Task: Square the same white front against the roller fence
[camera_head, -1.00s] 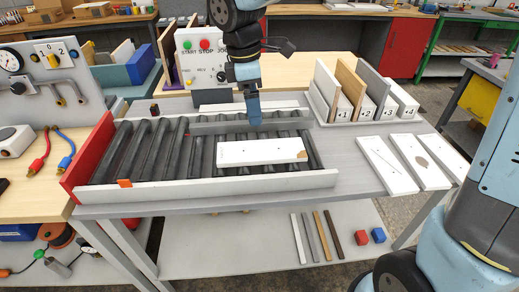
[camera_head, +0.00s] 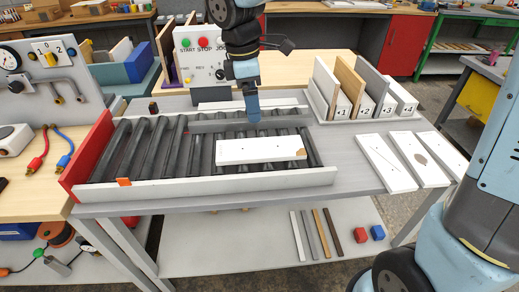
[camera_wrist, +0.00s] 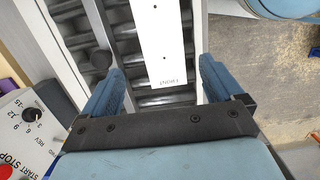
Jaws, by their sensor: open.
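The white front (camera_head: 262,150) lies flat on the rollers toward the right end of the roller bed (camera_head: 150,147). It has small dark holes and a brown mark at its right end. In the wrist view the white front (camera_wrist: 162,40) shows lettering at its near end. The pale near side rail (camera_head: 210,187) and the far rail (camera_head: 215,126) flank the rollers; I cannot tell which is the fence. My gripper (camera_head: 254,118) is above the far side of the bed, beyond the white front. In the wrist view its fingers (camera_wrist: 160,85) are apart, with the front's end beyond and between them, not gripped.
A red end plate (camera_head: 88,156) closes the bed's left end. A control box (camera_head: 203,58) stands behind the bed. Upright boards in a numbered rack (camera_head: 345,100) are at the back right. Three white boards (camera_head: 386,163) lie on the right tabletop.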

